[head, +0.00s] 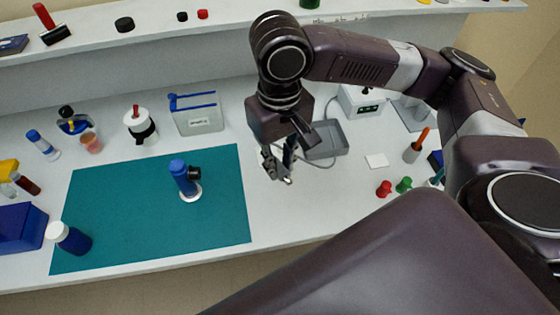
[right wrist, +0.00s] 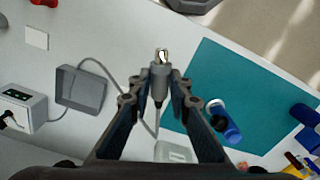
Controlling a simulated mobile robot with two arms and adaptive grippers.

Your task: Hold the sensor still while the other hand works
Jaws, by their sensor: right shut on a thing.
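My right gripper (head: 279,168) is over the white bench, right of the teal mat. It is shut on the sensor, a short grey cylinder (right wrist: 159,84) with a pale metal tip. In the right wrist view the two fingers (right wrist: 160,90) clasp it from both sides. A grey cable leaves the sensor. In the head view only the sensor's small lower end (head: 287,181) shows below the fingers. The sensor looks clear of other objects; I cannot tell its exact height above the bench. My left gripper is not in view.
On the teal mat (head: 130,225) stand a blue bottle-like item (head: 181,177) and a white-capped dark blue bottle (head: 70,238). A grey tray (head: 325,138) and a white meter box (head: 362,102) are behind my gripper. Red (head: 384,189) and green (head: 404,185) pieces stand right.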

